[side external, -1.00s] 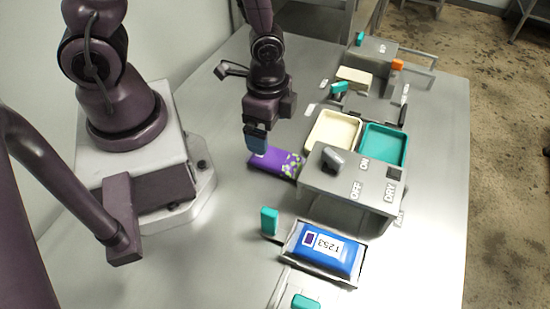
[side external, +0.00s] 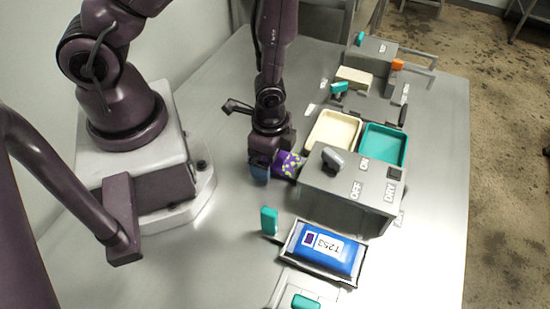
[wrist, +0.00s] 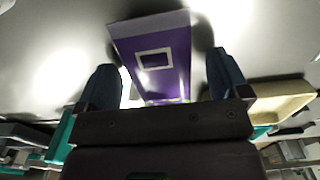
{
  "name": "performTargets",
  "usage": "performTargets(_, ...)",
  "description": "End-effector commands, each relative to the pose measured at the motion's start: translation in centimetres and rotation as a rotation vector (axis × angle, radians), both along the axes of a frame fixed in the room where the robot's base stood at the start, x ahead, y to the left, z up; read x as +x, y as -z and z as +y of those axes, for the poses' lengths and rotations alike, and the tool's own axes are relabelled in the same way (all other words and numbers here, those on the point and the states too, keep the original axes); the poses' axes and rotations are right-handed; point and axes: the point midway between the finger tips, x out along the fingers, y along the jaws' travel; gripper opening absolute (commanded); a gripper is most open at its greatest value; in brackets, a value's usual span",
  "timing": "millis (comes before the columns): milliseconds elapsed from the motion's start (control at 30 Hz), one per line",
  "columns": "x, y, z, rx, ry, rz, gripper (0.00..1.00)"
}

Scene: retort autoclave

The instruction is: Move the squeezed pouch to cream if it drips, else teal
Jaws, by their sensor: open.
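A purple pouch with a yellow-green pattern (side external: 289,164) lies on the metal table, left of the grey OFF/ON box. In the wrist view the pouch (wrist: 157,58) shows a pale square outline and lies between the two fingers. My gripper (side external: 262,170) is open and low at the pouch, its fingers apart on either side of it. The arm hides part of the pouch. The cream tray (side external: 312,143) and the teal tray (side external: 404,158) stand side by side behind the box, with no pouch seen in them. I cannot tell whether the pouch drips.
The grey box (side external: 340,205) has a knob and OFF, ON and DRY labels. A blue pouch labelled 1253 (side external: 327,249) lies in a metal frame in front, beside an upright teal handle (side external: 269,221). More fixtures stand at the back. The table's left front is clear.

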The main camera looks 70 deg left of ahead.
Motion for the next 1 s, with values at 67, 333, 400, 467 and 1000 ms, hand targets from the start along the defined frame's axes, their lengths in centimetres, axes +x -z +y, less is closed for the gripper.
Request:
performTargets(67,0.0,0.0,0.0,0.001,0.000,-0.001,0.94)
performTargets(333,0.0,0.0,0.0,0.000,0.000,0.000,0.50)
performTargets(400,0.0,0.0,0.0,0.000,0.000,0.000,0.38)
performTargets(467,0.0,-0.1,0.0,0.000,0.000,0.000,0.34)
performTargets(1000,0.1,-2.8,0.0,-0.001,-0.001,-0.006,0.34)
